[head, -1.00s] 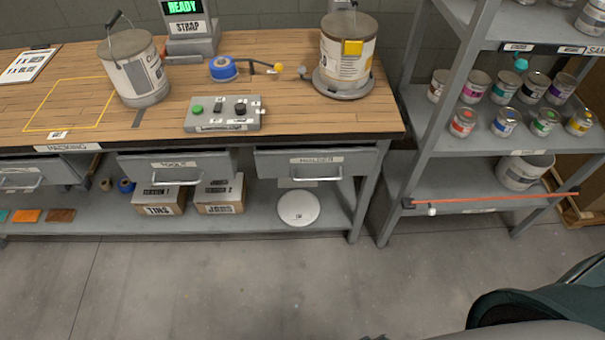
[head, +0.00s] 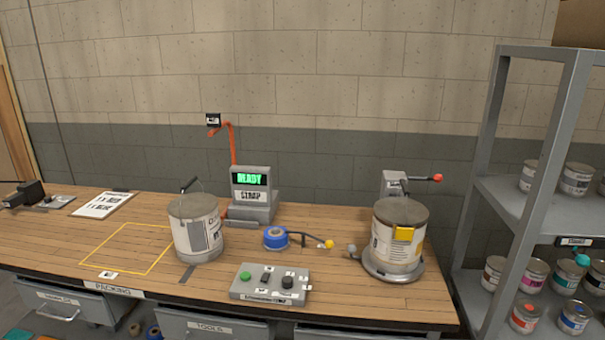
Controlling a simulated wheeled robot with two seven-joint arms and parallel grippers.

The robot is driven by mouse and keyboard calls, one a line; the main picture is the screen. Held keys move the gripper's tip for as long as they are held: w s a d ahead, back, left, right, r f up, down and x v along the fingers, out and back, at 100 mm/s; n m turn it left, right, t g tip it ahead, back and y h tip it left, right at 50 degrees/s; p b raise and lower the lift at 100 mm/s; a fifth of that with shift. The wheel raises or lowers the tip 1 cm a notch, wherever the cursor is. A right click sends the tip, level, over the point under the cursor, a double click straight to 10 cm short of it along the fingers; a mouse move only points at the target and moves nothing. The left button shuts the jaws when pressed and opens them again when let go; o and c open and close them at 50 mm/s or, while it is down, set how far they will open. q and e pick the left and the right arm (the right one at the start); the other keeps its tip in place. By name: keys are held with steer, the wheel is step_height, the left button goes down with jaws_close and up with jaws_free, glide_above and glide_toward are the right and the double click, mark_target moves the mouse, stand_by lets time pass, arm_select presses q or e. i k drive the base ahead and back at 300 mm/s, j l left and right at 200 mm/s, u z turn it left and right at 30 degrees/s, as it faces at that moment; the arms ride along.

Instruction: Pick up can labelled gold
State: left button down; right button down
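Several small cans stand on the grey rack at the right. On its lower visible shelf are cans with coloured lids or labels, such as one with a red-orange mark (head: 525,316) and one with a blue mark (head: 574,317). The labels are too small to read, so I cannot tell which can is gold. The right part of the rack is cut off by the picture edge.
A wooden workbench (head: 330,290) holds a large pail (head: 195,228), a second pail with a yellow tag (head: 398,238) on a round base, a control box (head: 268,283), blue tape (head: 276,238) and a READY display (head: 251,190). The rack's grey post (head: 535,200) stands right of the bench.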

mark_target(399, 224)
steer(key=k+l+z, duration=0.1)
steer(key=l, duration=0.85)
steer(key=k+l+z, duration=0.1)
steer(key=l, duration=0.8)
steer(key=k+l+z, duration=0.1)
steer(key=l, duration=0.85)
